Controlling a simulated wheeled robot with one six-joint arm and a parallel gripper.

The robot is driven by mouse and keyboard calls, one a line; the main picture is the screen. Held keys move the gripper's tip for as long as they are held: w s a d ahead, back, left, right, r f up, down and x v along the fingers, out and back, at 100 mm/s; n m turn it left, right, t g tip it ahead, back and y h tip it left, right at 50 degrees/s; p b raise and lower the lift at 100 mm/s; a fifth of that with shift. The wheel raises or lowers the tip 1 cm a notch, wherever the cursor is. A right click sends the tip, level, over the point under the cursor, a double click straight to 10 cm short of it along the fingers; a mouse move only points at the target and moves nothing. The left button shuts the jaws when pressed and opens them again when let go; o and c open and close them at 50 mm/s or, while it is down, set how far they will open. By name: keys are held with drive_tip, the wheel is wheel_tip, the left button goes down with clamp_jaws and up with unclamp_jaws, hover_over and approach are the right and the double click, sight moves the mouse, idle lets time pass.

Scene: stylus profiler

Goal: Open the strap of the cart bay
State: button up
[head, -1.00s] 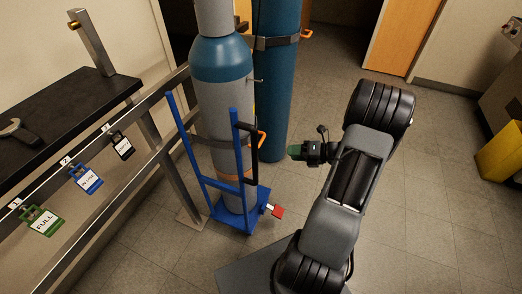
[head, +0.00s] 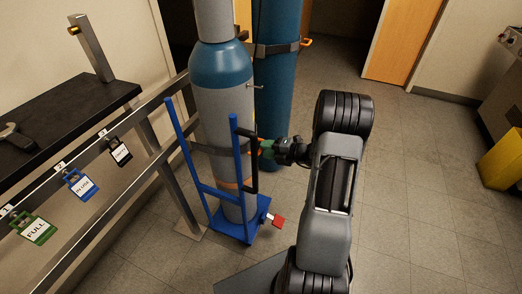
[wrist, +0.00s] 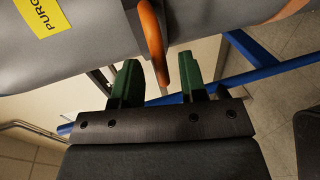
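The blue cart (head: 202,187) holds an upright grey cylinder with a blue shoulder (head: 222,115). A dark strap (head: 222,150) runs around the cylinder, partly behind the cart frame. Its orange lever (wrist: 152,38) hangs down between my fingers in the wrist view; in the head view the lever (head: 265,143) is partly hidden by my gripper. My gripper (head: 267,149) is at the cart's right side. In the wrist view my gripper (wrist: 160,84) has its green fingers apart, one on each side of the lever end, with gaps showing. The strap looks closed around the cylinder.
A blue cylinder (head: 276,80) stands behind, with its own strap and orange lever (head: 305,42). A rail with several hanging tags (head: 80,185) and a black bench (head: 70,115) are at left. A red pedal-like part (head: 278,221) juts from the cart base.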

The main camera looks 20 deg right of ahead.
drive_tip(key=shift+x, duration=1.3)
drive_tip(key=shift+c, duration=0.3)
clamp_jaws()
